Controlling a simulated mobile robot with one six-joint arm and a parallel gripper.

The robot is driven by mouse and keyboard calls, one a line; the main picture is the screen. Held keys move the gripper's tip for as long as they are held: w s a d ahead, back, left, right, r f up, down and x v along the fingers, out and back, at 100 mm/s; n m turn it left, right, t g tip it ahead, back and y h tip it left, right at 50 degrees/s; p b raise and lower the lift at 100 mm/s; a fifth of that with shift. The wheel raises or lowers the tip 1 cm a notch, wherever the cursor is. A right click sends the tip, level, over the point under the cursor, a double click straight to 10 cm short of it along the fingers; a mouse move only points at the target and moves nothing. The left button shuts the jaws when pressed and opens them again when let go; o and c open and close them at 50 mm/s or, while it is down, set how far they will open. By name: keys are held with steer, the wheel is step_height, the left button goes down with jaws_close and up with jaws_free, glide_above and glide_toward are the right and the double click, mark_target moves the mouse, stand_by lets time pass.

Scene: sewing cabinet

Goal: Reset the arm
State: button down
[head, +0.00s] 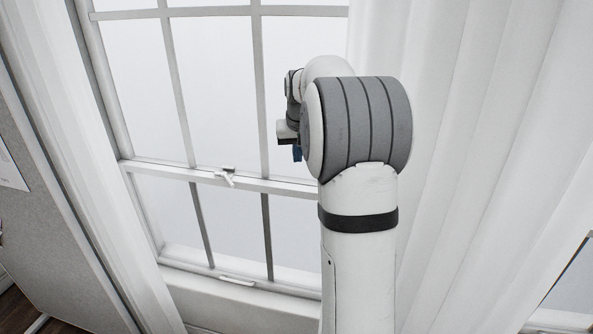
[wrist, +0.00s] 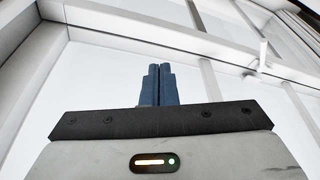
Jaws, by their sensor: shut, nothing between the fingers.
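My arm (head: 360,240) stands upright in the head view, its large grey-banded joint in front of the window. My gripper (wrist: 158,70) shows in the wrist view with its two blue fingers together, shut and empty.
A white-framed window (head: 215,175) with a latch fills the background. White curtains (head: 480,150) hang at the right, and another curtain (head: 85,160) hangs at the left. A grey panel (head: 50,235) stands at the far left. A strip of dark floor shows at the lower left.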

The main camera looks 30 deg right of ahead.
steer(key=s+a+r+n, duration=0.1)
steer(key=s+a+r, duration=0.3)
steer(key=s+a, duration=0.4)
steer(key=s+a+f+n, duration=0.1)
steer(key=s+a+f, duration=0.2)
steer(key=s, duration=0.4)
steer(key=s+a+f, duration=0.3)
steer(key=s+a, duration=0.1)
steer(key=s, duration=0.4)
steer(key=s+a+f+n+y, duration=0.1)
steer(key=s+a+f, duration=0.2)
steer(key=s, duration=0.5)
steer(key=shift+s+a+f+n, duration=0.2)
steer(key=shift+a+n, duration=0.1)
steer(key=shift+a, duration=0.45)
